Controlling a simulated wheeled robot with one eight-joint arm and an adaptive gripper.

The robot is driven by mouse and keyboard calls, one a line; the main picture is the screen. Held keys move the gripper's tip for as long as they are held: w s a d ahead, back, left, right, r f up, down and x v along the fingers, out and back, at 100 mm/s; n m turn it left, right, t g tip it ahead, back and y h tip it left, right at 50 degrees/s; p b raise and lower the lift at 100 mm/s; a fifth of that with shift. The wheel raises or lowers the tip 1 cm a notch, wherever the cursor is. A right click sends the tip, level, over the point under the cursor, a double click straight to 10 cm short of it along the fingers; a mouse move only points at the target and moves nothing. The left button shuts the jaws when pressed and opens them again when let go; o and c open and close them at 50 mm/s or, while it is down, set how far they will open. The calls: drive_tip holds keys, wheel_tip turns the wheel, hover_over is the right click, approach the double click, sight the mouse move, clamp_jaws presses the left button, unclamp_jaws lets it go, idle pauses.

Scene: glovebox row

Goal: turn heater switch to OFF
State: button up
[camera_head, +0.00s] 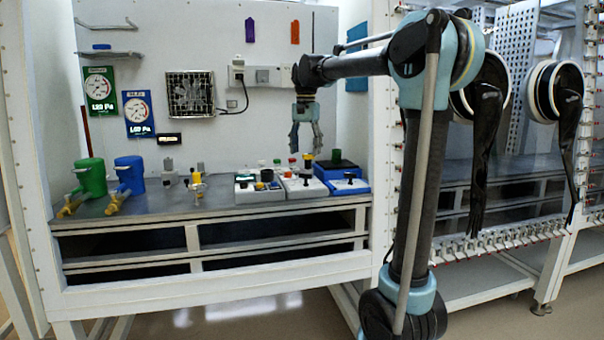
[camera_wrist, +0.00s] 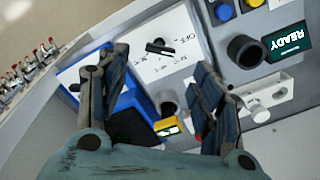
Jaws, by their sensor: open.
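A black bar-shaped knob (camera_wrist: 159,47) sits on a white control box (camera_wrist: 180,58) in the wrist view, with upside-down lettering beside it that appears to include OFF. I take it as the heater switch, but cannot read a heater label. The same white box shows on the bench in the head view (camera_head: 303,190). My gripper (camera_head: 305,150) hangs pointing down above the boxes, open and empty. In the wrist view my gripper (camera_wrist: 160,62) has its fingers spread on either side of the knob, apparently above it and not touching. The knob's exact angle is hard to tell.
A blue box (camera_head: 349,187) with another black knob stands right of the white box. Another white box (camera_head: 258,196) with several buttons stands left, near a READY display (camera_wrist: 287,41). Green (camera_head: 91,177) and blue (camera_head: 130,175) canisters stand farther left on the bench.

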sight(305, 174)
wheel_tip(305, 174, down, 9)
drive_tip(key=shift+r, duration=0.2)
idle(0.3)
drive_tip(key=c, duration=1.1)
